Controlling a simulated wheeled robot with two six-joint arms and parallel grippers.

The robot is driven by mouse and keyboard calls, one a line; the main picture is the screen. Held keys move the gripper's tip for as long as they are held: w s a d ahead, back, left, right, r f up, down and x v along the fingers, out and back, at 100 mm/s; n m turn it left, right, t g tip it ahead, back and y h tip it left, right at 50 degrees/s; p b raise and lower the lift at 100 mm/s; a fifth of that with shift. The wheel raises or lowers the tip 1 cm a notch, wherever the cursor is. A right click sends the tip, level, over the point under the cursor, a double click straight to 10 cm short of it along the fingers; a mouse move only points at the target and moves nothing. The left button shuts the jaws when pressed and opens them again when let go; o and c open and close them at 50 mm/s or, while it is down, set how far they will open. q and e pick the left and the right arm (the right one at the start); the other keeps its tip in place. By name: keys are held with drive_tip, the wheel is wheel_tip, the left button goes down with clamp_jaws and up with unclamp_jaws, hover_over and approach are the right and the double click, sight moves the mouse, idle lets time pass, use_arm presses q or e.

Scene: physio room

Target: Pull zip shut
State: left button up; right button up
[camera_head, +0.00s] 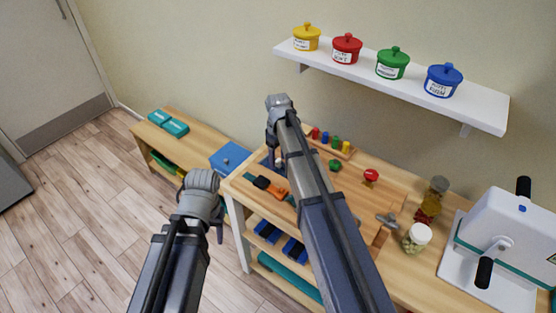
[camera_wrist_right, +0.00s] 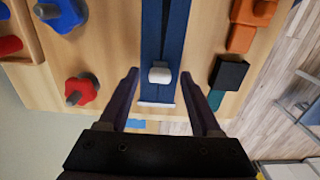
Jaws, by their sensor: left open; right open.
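A dark blue zip strip (camera_wrist_right: 165,30) with a white pull (camera_wrist_right: 160,75) lies on the wooden board (camera_wrist_right: 120,55). In the right wrist view, my right gripper (camera_wrist_right: 160,74) is open, with one finger on each side of the pull; I cannot tell whether they touch it. In the head view, the right gripper (camera_head: 273,148) points down over the board's left part, where a bit of the blue strip (camera_head: 279,171) shows, partly hidden. My left gripper (camera_head: 219,232) hangs in front of the bench's left end, open, away from the zip, its fingers mostly hidden.
Glass jars (camera_head: 416,238) and a white machine (camera_head: 497,240) stand right. A shelf (camera_head: 420,92) with lidded pots hangs above.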

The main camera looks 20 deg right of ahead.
drive_tip(key=shift+c, duration=0.2)
clamp_jaws()
idle(0.3)
idle(0.8)
